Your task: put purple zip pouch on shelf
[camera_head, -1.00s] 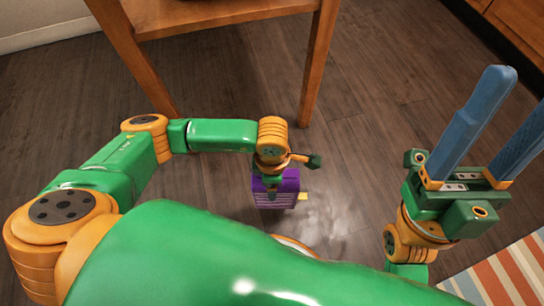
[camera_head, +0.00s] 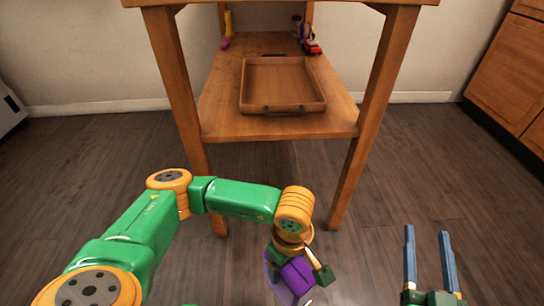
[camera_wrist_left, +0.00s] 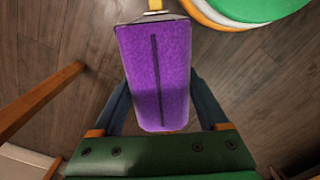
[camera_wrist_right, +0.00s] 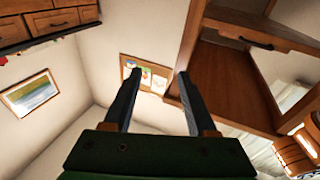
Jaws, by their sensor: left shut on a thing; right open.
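The purple zip pouch (camera_head: 297,277) is held low over the floor by my left gripper (camera_head: 292,272), in front of the wooden shelf. In the left wrist view the pouch (camera_wrist_left: 157,75) fills the space between the two fingers, its dark zip line facing the camera. My left gripper is shut on it. The wooden shelf unit has a lower shelf board (camera_head: 225,118) ahead of me. My right gripper (camera_head: 428,240) is open and empty at the lower right, with its fingers pointing up. Its open fingers (camera_wrist_right: 155,85) also show in the right wrist view.
A wooden tray (camera_head: 283,82) lies on the lower shelf, with bare board around it. Small toys (camera_head: 310,40) stand at the shelf's back. The shelf legs (camera_head: 375,110) flank the opening, and the top board (camera_head: 290,3) is above. Wooden cabinets (camera_head: 510,70) are at the right.

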